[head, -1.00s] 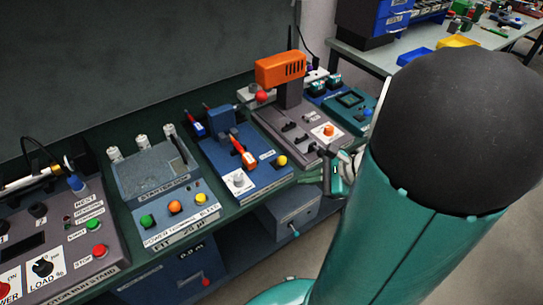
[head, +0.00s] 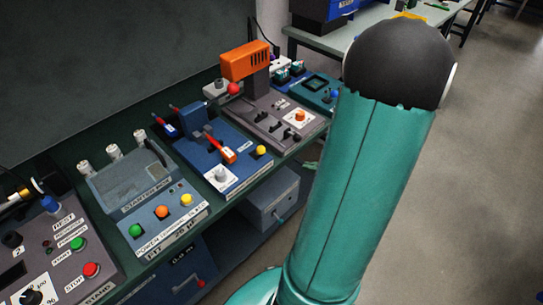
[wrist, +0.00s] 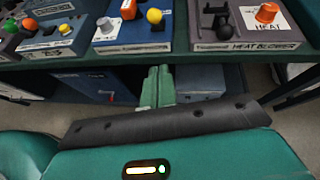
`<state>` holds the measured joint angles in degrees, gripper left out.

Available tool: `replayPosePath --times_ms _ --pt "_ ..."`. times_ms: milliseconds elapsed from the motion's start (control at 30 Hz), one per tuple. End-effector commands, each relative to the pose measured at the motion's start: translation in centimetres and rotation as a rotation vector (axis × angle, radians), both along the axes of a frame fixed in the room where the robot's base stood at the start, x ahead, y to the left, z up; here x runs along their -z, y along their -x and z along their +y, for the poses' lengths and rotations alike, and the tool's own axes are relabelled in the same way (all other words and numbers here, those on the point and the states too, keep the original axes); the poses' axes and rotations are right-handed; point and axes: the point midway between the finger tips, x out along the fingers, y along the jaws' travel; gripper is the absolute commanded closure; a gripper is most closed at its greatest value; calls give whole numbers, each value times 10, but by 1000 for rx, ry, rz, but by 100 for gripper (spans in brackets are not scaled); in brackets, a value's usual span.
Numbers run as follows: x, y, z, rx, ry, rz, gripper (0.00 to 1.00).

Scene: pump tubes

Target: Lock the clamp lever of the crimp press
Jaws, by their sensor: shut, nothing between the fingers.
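The likely crimp press is the blue station (head: 215,155) mid-bench; its label is too small to read. It has a blue upright block, an orange-red lever handle (head: 228,155) slanting toward the front, a white knob (head: 220,174) and a yellow button (head: 262,150). In the wrist view its front (wrist: 130,46) shows at the top, with the lever's end (wrist: 128,9) cut by the frame edge. My gripper (wrist: 157,88) is shut and empty, below and in front of the bench edge, apart from the station. In the head view my arm hides most of it.
The heat blower station (head: 270,115) with its orange blower stands right of the press. A grey station (head: 135,185) with colored buttons stands left. A grey box (head: 272,200) with a small handle sits under the bench.

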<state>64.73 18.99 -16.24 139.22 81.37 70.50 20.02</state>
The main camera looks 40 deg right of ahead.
Motion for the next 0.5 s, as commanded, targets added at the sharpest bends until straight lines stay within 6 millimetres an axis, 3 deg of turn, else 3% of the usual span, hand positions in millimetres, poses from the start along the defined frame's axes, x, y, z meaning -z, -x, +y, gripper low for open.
replayPosePath --times_ms 233,500 --pt "7 -14 4 -6 -1 1 100" --pt "29 -60 15 -8 -3 1 100"
